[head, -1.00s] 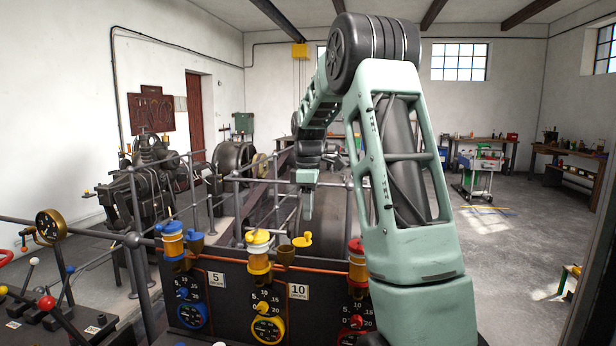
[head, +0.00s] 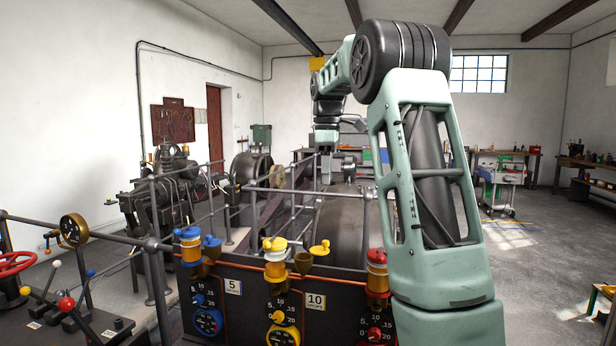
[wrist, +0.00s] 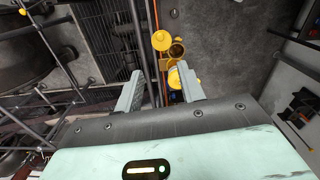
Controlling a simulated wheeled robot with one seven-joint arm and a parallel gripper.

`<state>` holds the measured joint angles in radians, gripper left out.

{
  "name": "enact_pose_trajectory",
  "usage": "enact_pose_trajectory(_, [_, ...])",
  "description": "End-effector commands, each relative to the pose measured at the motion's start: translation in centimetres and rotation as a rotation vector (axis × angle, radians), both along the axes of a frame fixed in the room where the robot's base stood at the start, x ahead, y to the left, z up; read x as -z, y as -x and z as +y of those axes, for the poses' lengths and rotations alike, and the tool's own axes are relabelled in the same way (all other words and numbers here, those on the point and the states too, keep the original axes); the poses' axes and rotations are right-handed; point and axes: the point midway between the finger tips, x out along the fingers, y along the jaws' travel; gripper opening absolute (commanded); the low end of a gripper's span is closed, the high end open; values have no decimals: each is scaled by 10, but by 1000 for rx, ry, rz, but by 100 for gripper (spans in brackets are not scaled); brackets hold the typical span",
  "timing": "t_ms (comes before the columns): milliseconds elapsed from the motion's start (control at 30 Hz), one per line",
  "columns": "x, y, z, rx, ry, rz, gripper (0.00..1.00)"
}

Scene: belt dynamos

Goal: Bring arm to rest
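My arm rises at the right of the head view, bends at a black wheel-like joint and reaches forward and left. The yellow oiler (head: 275,262) also shows on the panel in the head view.
The black panel (head: 255,310) carries blue, yellow and red oilers with dials. Grey railings (head: 216,195) and a large drum (head: 340,225) surround the gripper. A lever desk with a red wheel (head: 14,264) stands at left. Open floor (head: 530,260) lies at right.

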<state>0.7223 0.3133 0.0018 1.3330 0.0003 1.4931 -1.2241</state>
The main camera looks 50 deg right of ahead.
Motion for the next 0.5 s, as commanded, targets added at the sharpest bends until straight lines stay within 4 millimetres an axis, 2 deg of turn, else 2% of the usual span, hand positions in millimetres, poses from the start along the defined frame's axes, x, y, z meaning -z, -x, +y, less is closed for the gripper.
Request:
enact_pose_trajectory(333, [1, -1, 2, -2, -1, 0, 39])
enact_pose_trajectory(433, [11, -15, 28, -17, -8, -6, 39])
enact_pose_trajectory(500, [24, -29, 60, -34, -17, -12, 39])
